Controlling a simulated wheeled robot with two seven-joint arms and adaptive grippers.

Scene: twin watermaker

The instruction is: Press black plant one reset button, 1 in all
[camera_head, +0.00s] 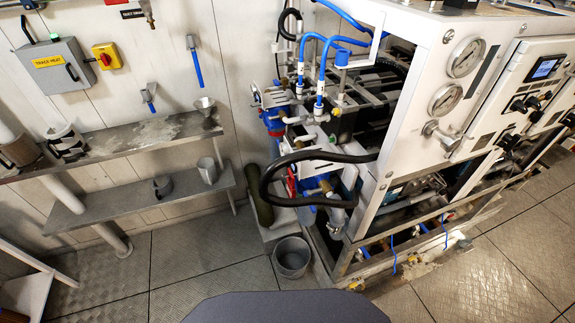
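The watermaker plant's white front panel (503,92) stands at the right, seen at a steep angle. It carries a small blue-lit display (545,67) and several small black controls (518,106) below it. I cannot tell which of these, if any, is the black plant one reset button; they are too small and oblique. Neither of my grippers is in view.
Two round gauges (466,57) sit on the panel's left part. A grey bucket (291,257) stands on the floor by the frame. Shelves (130,141) line the left wall, with a grey trace heat box (57,66) above. Floor at front right is mostly clear.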

